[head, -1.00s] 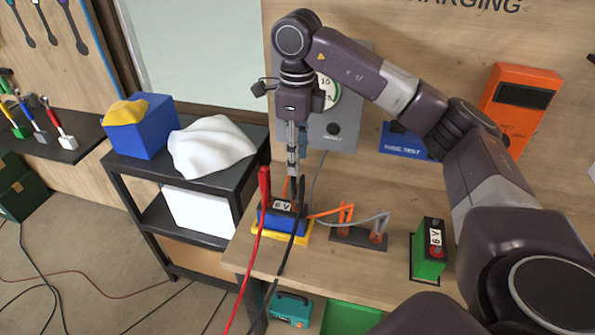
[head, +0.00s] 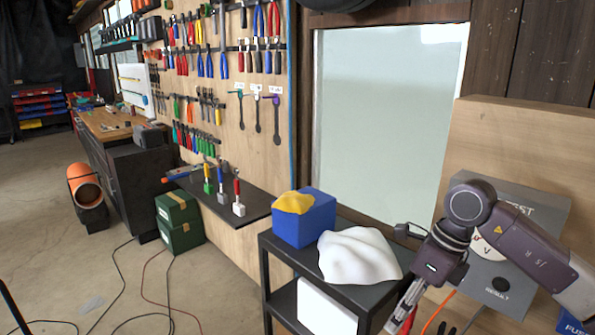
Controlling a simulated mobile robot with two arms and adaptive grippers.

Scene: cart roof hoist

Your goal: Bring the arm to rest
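My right gripper (head: 404,308) is at the lower right of the head view, beside the white cloth and in front of the panel with the dial. Its fingers point down and to the left, and their tips are near the bottom edge of the picture. I cannot tell from here whether they are open or shut. My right arm (head: 520,245) comes in from the right edge, bent at the wrist. A bit of a red clamp or lead (head: 409,320) shows by the fingers. My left gripper is not in view.
A black cart (head: 271,268) holds a blue box (head: 306,222) with a yellow cloth (head: 294,203) and a white cloth (head: 358,257). A grey test panel (head: 545,207) stands behind my arm. Tool boards line the wall.

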